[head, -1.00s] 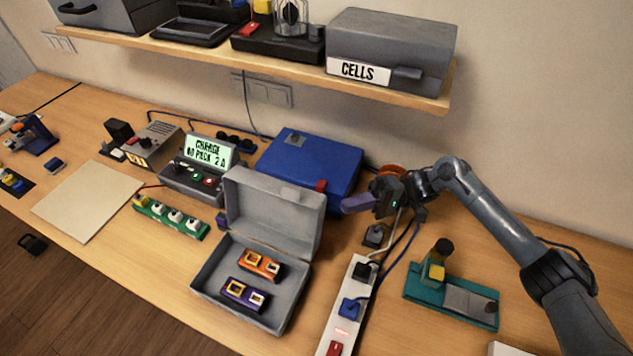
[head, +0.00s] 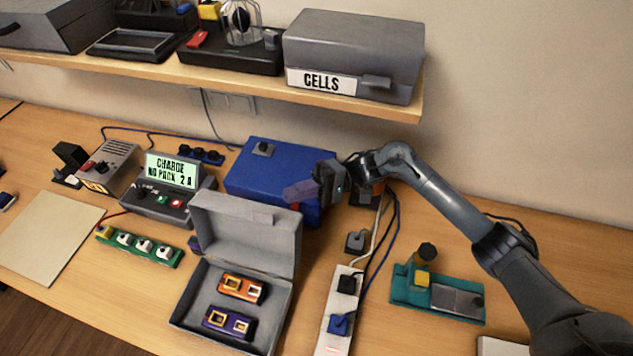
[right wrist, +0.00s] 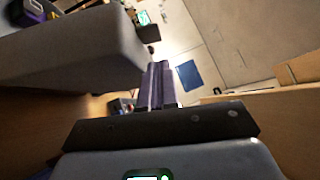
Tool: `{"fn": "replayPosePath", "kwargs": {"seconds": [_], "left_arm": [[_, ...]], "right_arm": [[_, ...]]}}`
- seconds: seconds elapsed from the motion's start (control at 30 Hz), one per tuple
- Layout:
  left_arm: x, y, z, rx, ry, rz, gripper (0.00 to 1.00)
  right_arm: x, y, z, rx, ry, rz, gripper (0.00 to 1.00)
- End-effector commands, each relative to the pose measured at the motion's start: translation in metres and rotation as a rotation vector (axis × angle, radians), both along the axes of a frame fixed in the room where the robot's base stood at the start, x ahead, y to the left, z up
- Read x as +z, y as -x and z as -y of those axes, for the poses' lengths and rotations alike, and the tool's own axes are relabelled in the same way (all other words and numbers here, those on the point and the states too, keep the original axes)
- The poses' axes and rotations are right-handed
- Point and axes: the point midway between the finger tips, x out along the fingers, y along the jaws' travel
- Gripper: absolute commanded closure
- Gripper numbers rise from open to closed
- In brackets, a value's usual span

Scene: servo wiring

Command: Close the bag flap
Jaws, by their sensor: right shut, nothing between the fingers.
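The grey bag (head: 184,308) stands open on the table, its flap (head: 245,232) raised upright at the back. An orange pack (head: 242,288) and a purple pack (head: 229,323) lie inside. My right gripper (head: 287,193) is shut and empty, its purple fingers pointing left at the flap's upper right edge, seemingly just behind or above it. I cannot tell whether they touch. In the right wrist view the shut fingers (right wrist: 157,84) show beside a large grey surface, apparently the flap (right wrist: 75,50). My left gripper is out of view.
A blue box (head: 262,172) stands behind the flap. A charger with a lit screen (head: 172,170) and a green strip (head: 139,246) are to the left. A power strip (head: 335,310) with cables and a teal fixture (head: 437,292) are to the right. A shelf (head: 240,88) hangs above.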

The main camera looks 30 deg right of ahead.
Motion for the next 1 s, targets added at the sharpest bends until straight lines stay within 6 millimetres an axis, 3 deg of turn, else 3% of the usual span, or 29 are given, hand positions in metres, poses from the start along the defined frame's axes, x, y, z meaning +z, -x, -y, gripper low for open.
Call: {"fn": "replayPosePath", "kwargs": {"seconds": [0.3, 1.0], "left_arm": [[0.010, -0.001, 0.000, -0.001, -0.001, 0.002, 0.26], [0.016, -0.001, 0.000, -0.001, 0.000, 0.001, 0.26]], "right_arm": [[0.010, 0.022, -0.029, 0.001, 0.001, 0.000, 1.00], [0.015, 0.027, -0.041, 0.009, 0.015, 0.013, 1.00]]}}
